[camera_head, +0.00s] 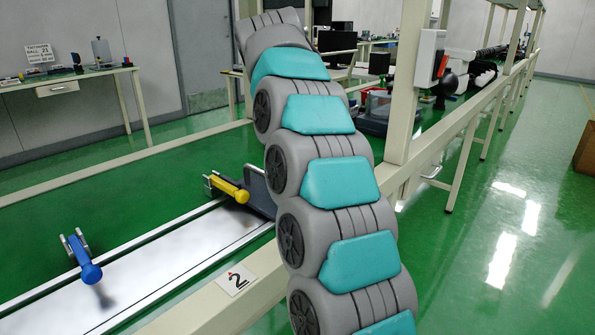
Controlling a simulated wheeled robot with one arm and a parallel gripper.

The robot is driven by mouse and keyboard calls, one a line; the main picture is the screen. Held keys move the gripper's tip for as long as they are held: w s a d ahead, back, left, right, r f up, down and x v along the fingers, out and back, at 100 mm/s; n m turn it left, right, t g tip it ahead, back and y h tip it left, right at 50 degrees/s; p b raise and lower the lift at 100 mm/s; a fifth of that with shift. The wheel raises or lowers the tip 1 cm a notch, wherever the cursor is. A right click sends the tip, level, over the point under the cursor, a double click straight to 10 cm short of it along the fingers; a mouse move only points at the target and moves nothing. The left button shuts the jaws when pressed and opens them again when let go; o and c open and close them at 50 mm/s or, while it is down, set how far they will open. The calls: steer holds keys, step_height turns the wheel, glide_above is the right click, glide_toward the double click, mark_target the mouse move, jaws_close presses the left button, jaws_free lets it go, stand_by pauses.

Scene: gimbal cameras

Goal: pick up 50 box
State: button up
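I cannot make out any box marked 50. A brown box-like object (586,148) stands on the green floor at the right edge, partly cut off, and no number shows on it. My grey and teal segmented arm rises from the lower right through the middle to the top of the view. My gripper is not in view. The arm hides part of the scene behind it.
A conveyor (165,268) with a blue-handled part (84,262) and a yellow-handled part (228,188) lies left. Its beam bears a "2" sign (235,279). A table (60,83) stands back left. A cream frame (410,80) stands right of the arm. Green floor (500,260) is open at right.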

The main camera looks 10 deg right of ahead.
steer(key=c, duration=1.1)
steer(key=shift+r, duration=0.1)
